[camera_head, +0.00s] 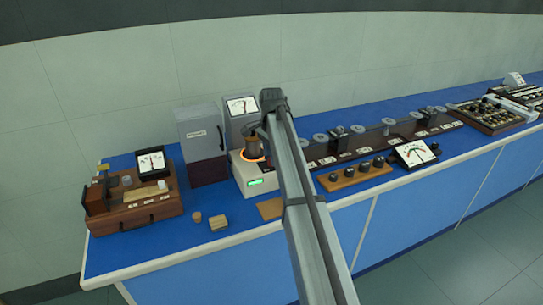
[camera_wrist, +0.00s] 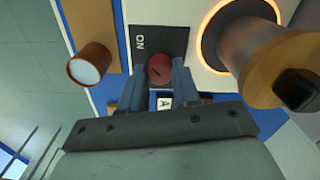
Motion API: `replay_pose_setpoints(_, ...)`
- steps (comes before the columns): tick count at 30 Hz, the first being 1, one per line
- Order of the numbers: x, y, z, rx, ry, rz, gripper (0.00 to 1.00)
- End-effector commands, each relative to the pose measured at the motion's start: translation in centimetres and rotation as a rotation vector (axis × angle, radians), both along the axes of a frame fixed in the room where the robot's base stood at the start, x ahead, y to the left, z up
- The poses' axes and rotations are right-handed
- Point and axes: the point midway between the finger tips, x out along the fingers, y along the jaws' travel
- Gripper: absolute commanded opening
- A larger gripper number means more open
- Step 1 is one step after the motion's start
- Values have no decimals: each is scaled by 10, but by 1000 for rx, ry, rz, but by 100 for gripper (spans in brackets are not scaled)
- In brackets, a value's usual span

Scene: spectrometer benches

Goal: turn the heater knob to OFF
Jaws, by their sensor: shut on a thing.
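The heater knob (camera_wrist: 159,66) is a small round dark-red knob with a dark mark on its face, on a dark panel (camera_wrist: 172,35) lettered ON. In the wrist view my gripper (camera_wrist: 162,80) has one finger on each side of the knob and is shut on it. The heater's orange ring (camera_wrist: 207,22) glows beside the panel, under a metal vessel. In the head view the heater (camera_head: 240,182) is a white box with a green display and a glowing ring. My arm crosses in front of it, so the knob and fingertips are hidden there.
A copper-coloured cup (camera_wrist: 88,63) stands left of the panel in the wrist view. The metal vessel (camera_wrist: 250,50) is close on the right. In the head view a grey box (camera_head: 202,135), a meter (camera_head: 242,106) and a wooden apparatus (camera_head: 133,208) stand nearby on the blue bench.

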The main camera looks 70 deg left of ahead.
Motion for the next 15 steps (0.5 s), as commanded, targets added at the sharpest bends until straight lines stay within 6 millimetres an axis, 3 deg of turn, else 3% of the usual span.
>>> replay_pose_setpoints(7,0,0,0,0,0,0,2)
replay_pose_setpoints(15,0,0,0,0,0,26,1)
